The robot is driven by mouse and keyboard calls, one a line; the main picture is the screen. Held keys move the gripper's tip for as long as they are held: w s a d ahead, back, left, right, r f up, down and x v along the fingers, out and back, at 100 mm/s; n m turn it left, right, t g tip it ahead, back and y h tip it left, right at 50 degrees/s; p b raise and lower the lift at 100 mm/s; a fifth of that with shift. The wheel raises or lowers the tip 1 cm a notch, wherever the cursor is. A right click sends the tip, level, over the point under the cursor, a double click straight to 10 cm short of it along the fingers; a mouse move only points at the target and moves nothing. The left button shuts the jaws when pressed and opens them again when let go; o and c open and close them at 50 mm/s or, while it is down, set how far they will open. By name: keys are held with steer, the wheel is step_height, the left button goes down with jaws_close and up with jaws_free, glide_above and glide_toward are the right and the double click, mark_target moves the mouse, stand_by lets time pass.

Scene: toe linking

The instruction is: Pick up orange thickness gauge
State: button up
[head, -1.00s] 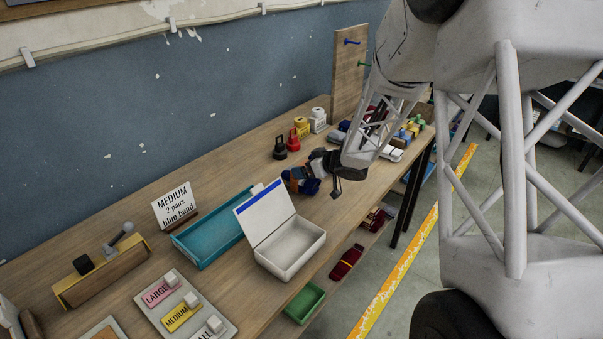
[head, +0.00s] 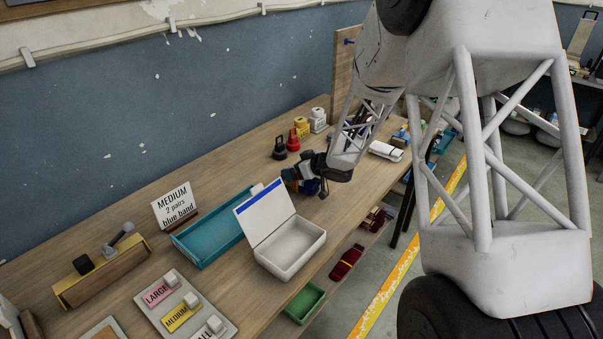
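I cannot make out the orange thickness gauge for certain. A flat orange-brown piece (head: 106,334) is cut off by the bottom edge of the head view. A small brownish-orange patch (head: 290,174) shows among dark blue bundles (head: 309,186) behind the open white box. My gripper (head: 315,178) is low over the bench beside these bundles, its dark fingers partly merging with them. I cannot tell whether it touches or holds any of them, or how far its fingers are apart.
The open white box (head: 290,248) and teal tray (head: 192,252) stand left of my gripper. A "MEDIUM" sign (head: 174,204), a size-label board (head: 218,322), and black (head: 279,150) and red (head: 293,142) items stand on the bench. A green bin (head: 305,303) sits below.

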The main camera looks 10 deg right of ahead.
steer(key=c, duration=0.7)
step_height(320, 180, up, 10)
stand_by(0.6)
stand_by(0.5)
